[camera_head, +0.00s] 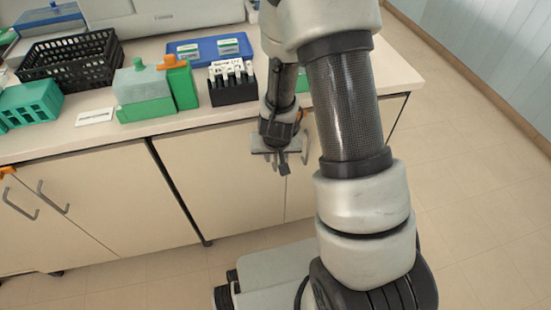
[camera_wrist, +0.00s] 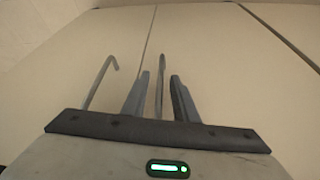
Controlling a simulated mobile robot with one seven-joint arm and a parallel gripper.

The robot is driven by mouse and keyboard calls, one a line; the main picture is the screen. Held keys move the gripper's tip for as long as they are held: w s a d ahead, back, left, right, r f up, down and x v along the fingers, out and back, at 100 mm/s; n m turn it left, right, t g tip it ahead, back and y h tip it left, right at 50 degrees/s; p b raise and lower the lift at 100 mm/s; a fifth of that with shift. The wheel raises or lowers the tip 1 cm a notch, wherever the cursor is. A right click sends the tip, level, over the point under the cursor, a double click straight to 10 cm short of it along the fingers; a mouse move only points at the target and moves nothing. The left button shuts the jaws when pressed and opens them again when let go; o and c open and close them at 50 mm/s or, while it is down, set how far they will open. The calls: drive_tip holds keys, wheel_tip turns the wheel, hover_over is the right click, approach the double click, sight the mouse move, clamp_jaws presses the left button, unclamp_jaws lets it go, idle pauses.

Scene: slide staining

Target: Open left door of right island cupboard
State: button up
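The right island cupboard has a cream left door (camera_head: 205,180) and a right door (camera_head: 301,195), both closed. My gripper (camera_head: 279,168) is in front of the cupboard near the seam between the doors. In the wrist view my gripper (camera_wrist: 160,98) is open, with one finger on each side of a thin metal handle (camera_wrist: 160,85). The fingers stand apart from the handle. A second bent handle (camera_wrist: 97,82) lies outside the fingers, across the door seam (camera_wrist: 149,35). In the head view my arm hides part of the right door, and my gripper largely covers the handles.
The left cupboard's handles (camera_head: 22,205) stick out at the left. The countertop (camera_head: 150,128) holds a black basket (camera_head: 70,60), a green box (camera_head: 143,92), a slide rack (camera_head: 231,85) and a blue tray (camera_head: 208,48). Free floor (camera_head: 480,170) lies at the right.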

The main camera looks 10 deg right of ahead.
drive_tip(key=shift+f, duration=0.2)
clamp_jaws()
idle(1.4)
